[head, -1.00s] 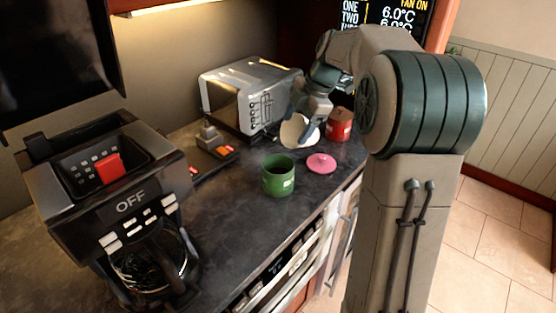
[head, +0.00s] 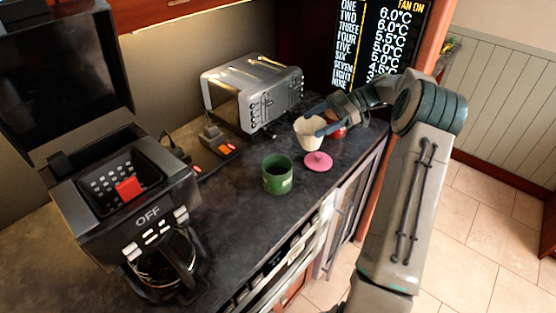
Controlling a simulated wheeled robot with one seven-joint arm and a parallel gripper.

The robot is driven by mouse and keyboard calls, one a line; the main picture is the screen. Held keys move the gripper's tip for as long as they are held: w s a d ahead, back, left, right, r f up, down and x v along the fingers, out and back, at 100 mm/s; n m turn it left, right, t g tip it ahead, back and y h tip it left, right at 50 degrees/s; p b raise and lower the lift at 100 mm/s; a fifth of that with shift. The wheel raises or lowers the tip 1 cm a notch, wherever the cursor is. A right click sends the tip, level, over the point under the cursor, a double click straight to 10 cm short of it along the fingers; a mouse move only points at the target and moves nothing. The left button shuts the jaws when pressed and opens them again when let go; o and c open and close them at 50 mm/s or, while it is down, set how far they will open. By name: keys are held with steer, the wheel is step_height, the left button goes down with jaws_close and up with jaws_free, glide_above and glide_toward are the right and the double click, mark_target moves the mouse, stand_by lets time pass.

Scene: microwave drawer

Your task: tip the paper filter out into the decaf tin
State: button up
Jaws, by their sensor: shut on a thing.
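A cream paper filter (head: 308,136) is held by its rim in my gripper (head: 318,120), which is shut on it. The filter looks close to upright, mouth up; its inside is mostly hidden. It is above the counter, behind the pink lid. An open green tin (head: 278,180) stands upright on the counter, in front of the filter and to its left, apart from it. A red tin (head: 339,132) is partly hidden behind my gripper. The tin labels are too small to read, so I cannot tell which is decaf.
A round pink lid (head: 318,162) lies on the dark counter (head: 225,220) beside the green tin. A chrome toaster (head: 255,95) stands at the back. A black coffee maker (head: 130,210) with its top raised is at left. A small device (head: 213,150) lies before the toaster.

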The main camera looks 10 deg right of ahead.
steer(key=shift+a+r, duration=0.1)
steer(key=shift+r, duration=1.95)
